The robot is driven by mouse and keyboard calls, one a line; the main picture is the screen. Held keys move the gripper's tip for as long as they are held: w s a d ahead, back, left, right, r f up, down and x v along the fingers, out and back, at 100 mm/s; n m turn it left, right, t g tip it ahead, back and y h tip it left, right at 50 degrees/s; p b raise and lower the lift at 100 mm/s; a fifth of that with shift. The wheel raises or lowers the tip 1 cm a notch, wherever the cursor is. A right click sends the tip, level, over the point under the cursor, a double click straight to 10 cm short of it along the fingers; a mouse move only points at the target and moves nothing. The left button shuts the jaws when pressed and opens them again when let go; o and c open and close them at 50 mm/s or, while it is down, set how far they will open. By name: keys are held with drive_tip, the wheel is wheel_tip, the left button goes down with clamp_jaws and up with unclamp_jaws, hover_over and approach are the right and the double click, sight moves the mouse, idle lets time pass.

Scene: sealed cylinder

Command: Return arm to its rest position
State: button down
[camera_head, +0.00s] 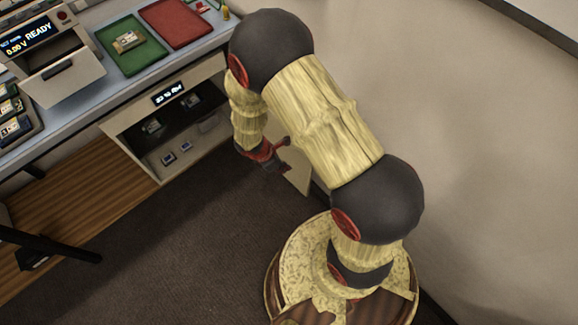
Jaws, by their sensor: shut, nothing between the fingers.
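My arm, in pale wood-like sleeves with dark round joints, rises from a round base at the lower right of the head view. It bends over at the top, and its forearm hangs down beside the bench's right end. My gripper (272,160), dark with red parts, is at the lower end of the forearm. It is small in the picture and partly in shadow; it looks shut and empty. It hangs clear of the items on the bench top, close to the right side of the open compartment under the bench.
The grey bench (85,85) carries a green tray (117,58) with a small module, a red tray (176,22), a tester (55,60) reading READY, and a rack (15,115) of modules. A lit compartment (165,125) is below. A wall stands right; dark floor lies in front.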

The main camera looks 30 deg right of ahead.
drive_tip(key=p+v, duration=0.2)
drive_tip(key=v, duration=0.4)
drive_tip(key=shift+s, duration=0.5)
drive_tip(key=shift+r, duration=0.1)
